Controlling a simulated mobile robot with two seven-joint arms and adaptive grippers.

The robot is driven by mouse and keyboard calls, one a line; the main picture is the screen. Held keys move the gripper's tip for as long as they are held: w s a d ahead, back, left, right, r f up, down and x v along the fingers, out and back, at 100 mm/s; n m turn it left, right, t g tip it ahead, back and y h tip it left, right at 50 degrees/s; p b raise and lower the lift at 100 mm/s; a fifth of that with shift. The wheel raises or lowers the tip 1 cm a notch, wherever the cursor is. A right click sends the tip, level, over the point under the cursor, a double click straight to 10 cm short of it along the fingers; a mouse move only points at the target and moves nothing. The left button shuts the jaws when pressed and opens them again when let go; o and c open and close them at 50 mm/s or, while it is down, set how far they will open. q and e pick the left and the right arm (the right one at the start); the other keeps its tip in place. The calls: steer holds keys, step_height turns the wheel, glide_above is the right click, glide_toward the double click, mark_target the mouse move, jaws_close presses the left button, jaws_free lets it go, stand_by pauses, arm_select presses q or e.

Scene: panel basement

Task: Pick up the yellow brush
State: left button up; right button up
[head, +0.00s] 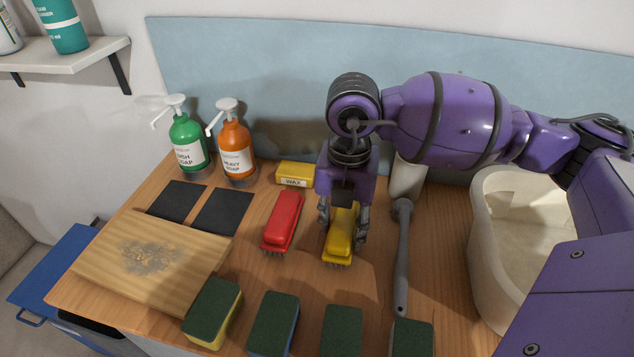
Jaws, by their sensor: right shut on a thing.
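The yellow brush (341,244) is in the head view, at the middle of the wooden counter, bristles down. My right gripper (343,228) points down over it, with a finger on either side of its body. The gripper is shut on the brush and hides its far end. The brush is at or very near the counter top; I cannot tell whether it is clear of it. A red brush (283,219) lies just to the left, apart from the gripper. My left gripper is not in view.
A grey-handled tool (402,260) lies close on the right, with a white basin (490,235) beyond. A yellow wax block (295,174), green soap bottle (187,140) and orange soap bottle (235,148) stand behind. Several sponges (273,322) line the front. A stained board (150,256) lies left.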

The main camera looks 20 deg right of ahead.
steer(key=shift+r, duration=0.1)
steer(key=shift+r, duration=0.65)
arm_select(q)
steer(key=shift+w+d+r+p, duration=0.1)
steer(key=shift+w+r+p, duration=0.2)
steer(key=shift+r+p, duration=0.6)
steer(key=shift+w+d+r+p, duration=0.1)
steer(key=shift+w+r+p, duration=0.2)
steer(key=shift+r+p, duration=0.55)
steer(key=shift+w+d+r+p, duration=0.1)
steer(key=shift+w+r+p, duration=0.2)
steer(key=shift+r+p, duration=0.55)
arm_select(e)
steer(key=s+d+r, duration=0.1)
steer(key=s+r, duration=1)
steer(key=s, duration=0.3)
steer(key=shift+d+r, duration=0.25)
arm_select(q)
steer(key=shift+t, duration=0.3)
